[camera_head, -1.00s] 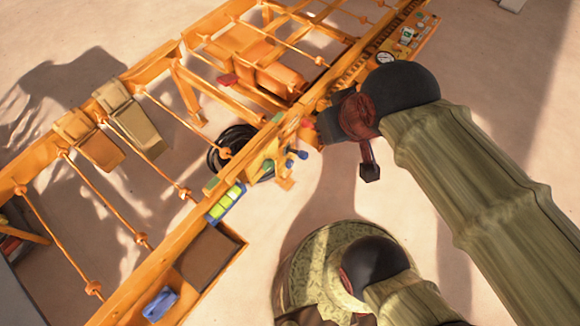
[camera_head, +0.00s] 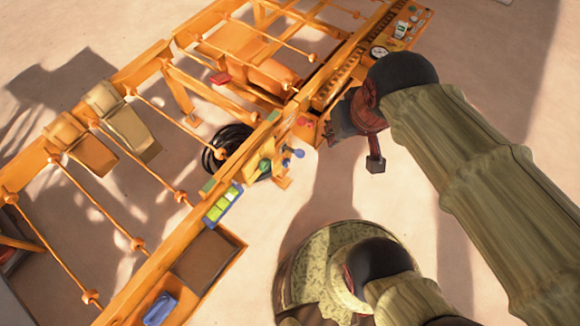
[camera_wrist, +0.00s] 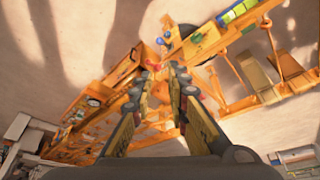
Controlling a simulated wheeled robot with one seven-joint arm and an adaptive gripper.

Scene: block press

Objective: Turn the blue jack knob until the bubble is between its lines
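The blue jack knob (camera_head: 299,153) is a small ball at the side of the orange frame (camera_head: 180,240), and a blue knob also shows in the wrist view (camera_wrist: 160,41). The level (camera_head: 223,205) has a blue body and yellow-green windows. It shows at the top of the wrist view (camera_wrist: 238,10). Its bubble and lines are too small to make out. My gripper (camera_wrist: 164,72) has a gap between its fingers and holds nothing I can see. Its tips appear short of the knob in the wrist view.
A red knob (camera_wrist: 153,66) appears by my fingertips. A black coiled hose (camera_head: 228,148) lies behind the knob area. A round gauge (camera_head: 379,52) sits on the panel at the upper right. A blue item (camera_head: 160,309) lies at the lower left. Floor beside the frame is clear.

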